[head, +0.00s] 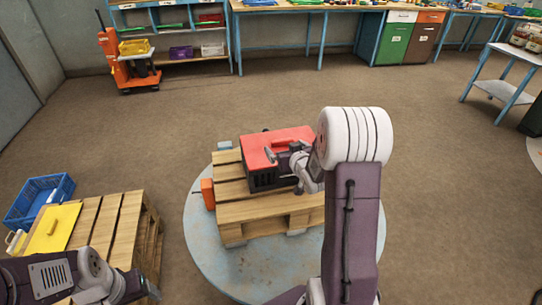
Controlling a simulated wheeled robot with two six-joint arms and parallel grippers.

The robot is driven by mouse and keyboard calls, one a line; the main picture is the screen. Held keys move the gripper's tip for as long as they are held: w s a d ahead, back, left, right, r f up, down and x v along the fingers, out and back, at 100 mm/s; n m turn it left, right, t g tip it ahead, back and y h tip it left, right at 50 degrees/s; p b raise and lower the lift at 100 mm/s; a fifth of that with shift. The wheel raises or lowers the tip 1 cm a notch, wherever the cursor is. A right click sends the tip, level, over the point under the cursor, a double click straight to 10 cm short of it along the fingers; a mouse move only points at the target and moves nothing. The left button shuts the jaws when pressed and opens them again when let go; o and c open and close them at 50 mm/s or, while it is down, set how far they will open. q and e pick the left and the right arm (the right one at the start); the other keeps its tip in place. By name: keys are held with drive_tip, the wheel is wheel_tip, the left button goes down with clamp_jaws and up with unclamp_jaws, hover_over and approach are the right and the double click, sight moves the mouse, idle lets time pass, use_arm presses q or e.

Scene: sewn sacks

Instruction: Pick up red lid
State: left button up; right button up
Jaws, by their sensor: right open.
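The red lid (262,143) lies on top of a dark crate (262,180), which sits on a wooden pallet (232,205). My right gripper (283,168) is at the right part of the lid, at its near edge, with its jaws open. My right arm hides the right end of the lid and crate. I cannot tell whether the fingers touch the lid. My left gripper (143,287) is low at the left, by a second pallet, far from the lid; its jaws are too unclear to read.
The pallet stands on a round grey-blue platform (205,248), with an orange block (208,194) at its left side. The second pallet (122,215) at the left bears a yellow panel (52,228), near a blue crate (20,212). Workbenches line the back. Open floor lies between.

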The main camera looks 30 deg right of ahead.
sight(283, 141)
drive_tip(key=d, duration=0.1)
drive_tip(key=f, duration=0.1)
drive_tip(key=d, duration=0.1)
drive_tip(key=shift+s+d+f, duration=0.25)
drive_tip(key=shift+d+f, duration=0.1)
drive_tip(key=shift+w+d+m, duration=0.1)
drive_tip(key=shift+m, duration=0.2)
drive_tip(key=x, duration=0.3)
drive_tip(key=shift+w+a, duration=0.25)
drive_tip(key=shift+a, duration=0.1)
drive_tip(key=shift+w+d+f, duration=0.15)
drive_tip(key=shift+w+d, duration=0.1)
drive_tip(key=shift+w, duration=0.05)
drive_tip(key=x, duration=0.4)
drive_tip(key=shift+a+b, duration=0.15)
drive_tip(key=shift+b, duration=0.2)
drive_tip(key=shift+w+f, duration=0.1)
drive_tip(key=shift+w, duration=0.3)
drive_tip(key=shift+s, duration=0.1)
drive_tip(key=c, duration=0.4)
use_arm(q)
drive_tip(key=shift+d+f, duration=0.45)
use_arm(e)
drive_tip(key=c, duration=1.1)
drive_tip(key=shift+o, duration=0.2)
